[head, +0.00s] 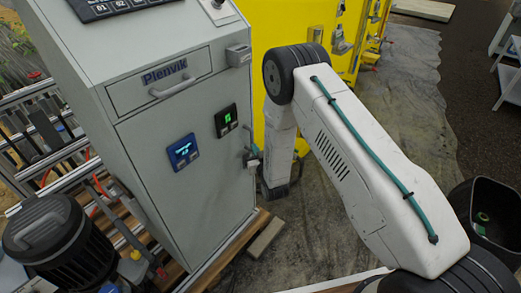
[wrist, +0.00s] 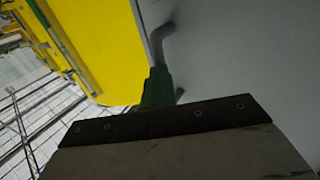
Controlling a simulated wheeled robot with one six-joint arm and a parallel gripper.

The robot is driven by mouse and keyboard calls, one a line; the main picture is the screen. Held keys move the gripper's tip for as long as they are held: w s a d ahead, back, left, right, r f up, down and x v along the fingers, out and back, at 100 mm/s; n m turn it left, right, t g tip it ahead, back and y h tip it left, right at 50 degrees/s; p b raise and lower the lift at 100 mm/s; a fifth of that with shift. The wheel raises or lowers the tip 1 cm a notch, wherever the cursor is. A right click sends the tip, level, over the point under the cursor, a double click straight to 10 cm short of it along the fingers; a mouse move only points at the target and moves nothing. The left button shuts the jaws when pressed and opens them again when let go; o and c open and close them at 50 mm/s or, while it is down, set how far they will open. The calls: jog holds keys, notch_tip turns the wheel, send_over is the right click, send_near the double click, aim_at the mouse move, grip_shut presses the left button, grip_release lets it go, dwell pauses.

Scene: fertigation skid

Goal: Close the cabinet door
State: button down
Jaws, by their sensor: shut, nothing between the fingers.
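The grey cabinet (head: 100,60) stands left of centre in the head view. Its door (head: 185,190) carries two small displays and a handle (head: 250,158) at its right edge. The door looks about flush with the front; I cannot tell whether a small gap is left. In the wrist view a bent grey handle (wrist: 160,40) stands off a plain grey surface (wrist: 250,60). My gripper (wrist: 157,88) is shut and empty, its dark green fingertips close to the handle's lower part. I cannot tell whether they touch. In the head view the fingers are hard to make out beside the door's right edge.
A drawer with a pull (head: 172,86) sits above the door. A yellow cabinet (head: 290,22) stands behind. A dark motor pump (head: 58,240) and pipework are at left. A wooden block (head: 266,238) lies on the floor. A black bin (head: 490,215) stands at right.

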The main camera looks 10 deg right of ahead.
jog(key=s+d, duration=0.2)
jog(key=s, duration=1.2)
jog(key=s+d+f+g+h, duration=0.1)
jog(key=s+f+g+h, duration=0.1)
jog(key=s+f+g, duration=0.7)
jog(key=s+d+r+g, duration=0.2)
jog(key=s+r, duration=0.6)
jog(key=r, duration=0.7)
jog(key=s+d+r+m+g, duration=0.1)
jog(key=s+d+r, duration=0.4)
jog(key=r, duration=1.1)
jog(key=s+d+r+g, duration=0.4)
jog(key=s+r, duration=0.8)
jog(key=r, duration=0.4)
jog(key=shift+d+m+h, duration=0.15)
jog(key=shift+m+h, duration=0.25)
